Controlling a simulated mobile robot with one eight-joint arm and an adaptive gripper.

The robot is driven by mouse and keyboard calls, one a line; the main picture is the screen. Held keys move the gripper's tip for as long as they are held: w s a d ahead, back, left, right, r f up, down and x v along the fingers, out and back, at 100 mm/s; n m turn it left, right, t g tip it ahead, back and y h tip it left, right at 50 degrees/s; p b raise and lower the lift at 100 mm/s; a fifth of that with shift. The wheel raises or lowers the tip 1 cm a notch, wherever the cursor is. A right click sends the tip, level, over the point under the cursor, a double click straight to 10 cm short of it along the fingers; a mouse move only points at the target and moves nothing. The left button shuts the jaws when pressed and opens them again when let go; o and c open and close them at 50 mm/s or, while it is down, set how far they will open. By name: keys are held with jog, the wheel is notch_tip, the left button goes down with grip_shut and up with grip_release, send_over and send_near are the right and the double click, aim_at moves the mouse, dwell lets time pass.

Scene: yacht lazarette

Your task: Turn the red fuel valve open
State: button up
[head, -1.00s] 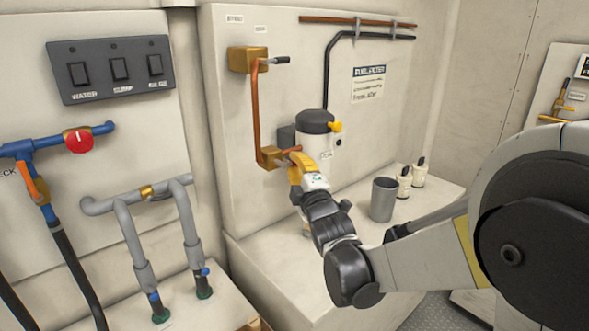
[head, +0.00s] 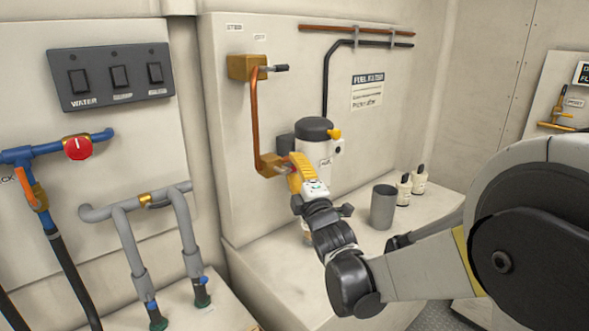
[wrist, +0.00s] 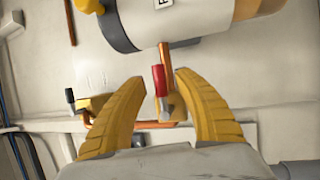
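The red valve handle (wrist: 158,80) shows in the wrist view on a copper pipe, close to the white and dark filter canister (wrist: 180,18). My gripper (wrist: 158,82) is open, with one yellow finger on each side of the red handle. I see no clear contact between the fingers and the handle. In the head view my gripper (head: 297,168) is in front of the fuel filter (head: 315,135), beside a brass fitting (head: 267,164) at the foot of a copper pipe.
A round red knob (head: 77,147) sits on blue pipes at the left. A switch panel (head: 112,77) is above it. A grey cup (head: 383,207) and two small bottles (head: 404,188) stand on the ledge right of my arm. Grey pipes (head: 140,200) are at left.

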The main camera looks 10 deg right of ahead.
jog(key=shift+s, duration=0.1)
jog(key=v, duration=1.2)
jog(key=shift+d, duration=0.1)
